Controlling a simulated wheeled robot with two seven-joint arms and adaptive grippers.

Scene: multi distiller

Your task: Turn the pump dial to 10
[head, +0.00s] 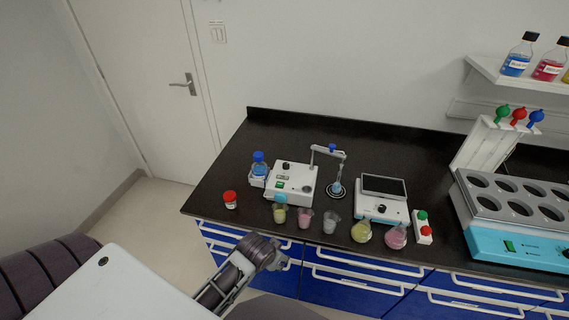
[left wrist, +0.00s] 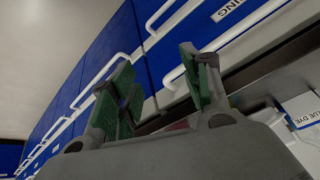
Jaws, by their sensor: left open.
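A white box-shaped device (head: 291,186), which looks like the pump, stands on the black bench in the head view. It has a small black dial (head: 286,166) on top and a green switch on its front. The dial's setting is too small to read. My left gripper (head: 284,256) is in front of the bench by the blue drawers, below and apart from the device. In the left wrist view my left gripper (left wrist: 158,78) is open and empty, its green-padded fingers apart. My right gripper is not in view.
Cups of yellow (head: 279,214), pink (head: 305,218) and clear liquid line the bench front, with flasks (head: 361,231) to their right. A screened device (head: 382,200) and a blue multi-well bath (head: 515,222) stand farther right. The back left bench is clear.

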